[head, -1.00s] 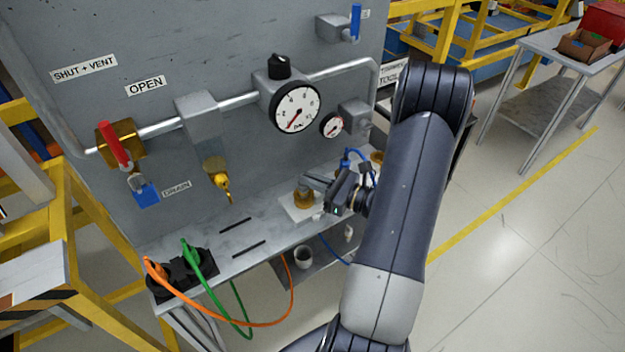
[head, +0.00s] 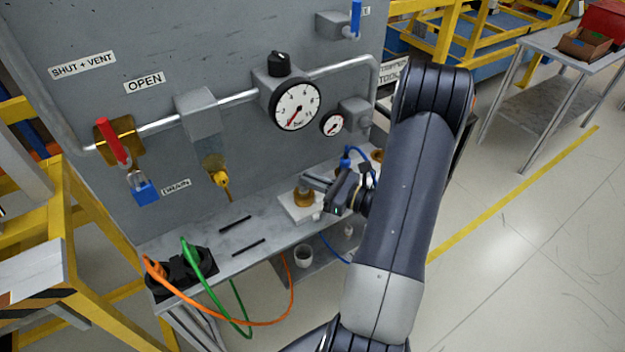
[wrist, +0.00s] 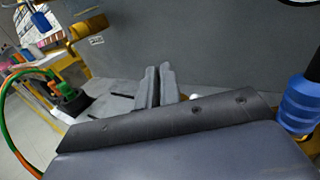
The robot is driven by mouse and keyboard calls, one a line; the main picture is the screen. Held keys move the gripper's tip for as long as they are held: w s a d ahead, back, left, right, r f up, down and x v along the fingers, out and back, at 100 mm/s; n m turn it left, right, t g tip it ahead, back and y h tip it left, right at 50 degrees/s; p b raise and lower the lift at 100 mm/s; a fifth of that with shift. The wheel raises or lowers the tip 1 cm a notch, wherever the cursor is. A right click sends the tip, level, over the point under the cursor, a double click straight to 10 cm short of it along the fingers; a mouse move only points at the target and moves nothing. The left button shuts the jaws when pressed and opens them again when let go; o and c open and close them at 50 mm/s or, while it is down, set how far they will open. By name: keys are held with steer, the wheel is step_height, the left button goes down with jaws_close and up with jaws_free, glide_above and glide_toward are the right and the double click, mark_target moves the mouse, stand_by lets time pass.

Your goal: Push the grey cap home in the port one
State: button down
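My gripper (head: 314,182) is low over the bench shelf, its fingers pointing left past a brass fitting (head: 303,198) on a white block (head: 290,208). In the wrist view the two grey fingers (wrist: 154,88) stand close together, with only a narrow dark line between them, and I see nothing held. I cannot make out the grey cap for certain in either view. A small pale piece (head: 317,216) shows at the block's front edge, just below the gripper. No label for port one is readable, and the gripper and arm hide part of the shelf.
A blue-handled fitting (head: 347,160) with a blue hose stands close behind the gripper; a blue part (wrist: 300,102) fills the wrist view's right edge. The grey panel (head: 250,150) with gauges rises behind. A black socket block (head: 182,270) with orange and green cables sits left.

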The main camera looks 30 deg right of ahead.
steer(key=shift+f+b, duration=0.3)
steer(key=shift+f, duration=0.1)
stand_by(0.5)
steer(key=c, duration=1.5)
jaws_free()
steer(key=shift+c, duration=0.2)
steer(key=b+v, duration=0.1)
steer(key=v, duration=0.9)
steer(key=shift+s+d, duration=0.2)
steer(key=shift+s, duration=0.15)
steer(key=shift+w, duration=0.1)
steer(key=p+x, duration=0.1)
steer(key=x, duration=0.9)
steer(key=shift+w+a, duration=0.25)
steer(key=shift+w, duration=0.05)
steer(key=shift+r, duration=0.15)
